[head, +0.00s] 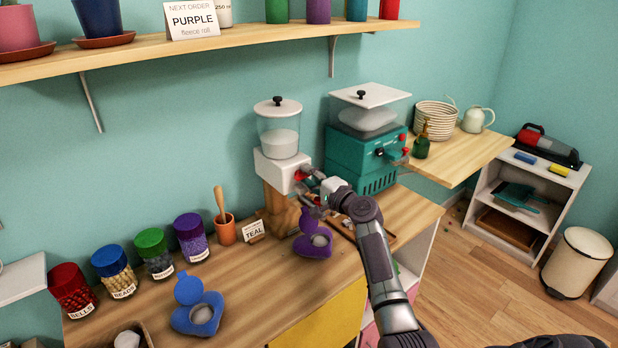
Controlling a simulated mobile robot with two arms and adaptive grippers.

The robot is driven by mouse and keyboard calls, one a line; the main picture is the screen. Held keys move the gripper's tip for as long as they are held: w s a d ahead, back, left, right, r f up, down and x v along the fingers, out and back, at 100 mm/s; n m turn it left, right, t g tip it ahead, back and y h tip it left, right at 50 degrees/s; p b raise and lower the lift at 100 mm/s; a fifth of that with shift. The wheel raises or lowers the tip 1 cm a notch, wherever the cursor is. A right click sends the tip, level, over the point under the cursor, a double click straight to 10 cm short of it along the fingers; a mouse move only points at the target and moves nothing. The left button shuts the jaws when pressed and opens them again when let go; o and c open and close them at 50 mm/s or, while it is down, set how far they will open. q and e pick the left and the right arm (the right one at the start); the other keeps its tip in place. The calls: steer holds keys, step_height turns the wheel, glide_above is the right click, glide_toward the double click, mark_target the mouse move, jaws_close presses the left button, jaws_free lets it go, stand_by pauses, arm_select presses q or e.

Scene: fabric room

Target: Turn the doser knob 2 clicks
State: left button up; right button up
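The doser (282,160) has a white body on a wooden stand and a clear hopper of white filling with a white lid. Its red knob (300,175) is on the right side of the white body, partly hidden by my gripper. My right gripper (306,182) reaches in from the lower right, with its fingertips at the knob. Whether they are closed on it is too small to tell. A purple heart-shaped case (312,246) lies open on the table below the doser, with a pale filling inside. My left gripper is not in view.
A teal machine (361,152) with red knobs stands right of the doser. A blue open case (184,318) lies in front. A shelf (140,57) runs above.

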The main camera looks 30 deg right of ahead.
steer(key=shift+s, duration=0.2)
steer(key=s, duration=1.1)
steer(key=shift+s+d, duration=0.3)
steer(key=shift+d, duration=0.15)
steer(key=shift+f, duration=0.1)
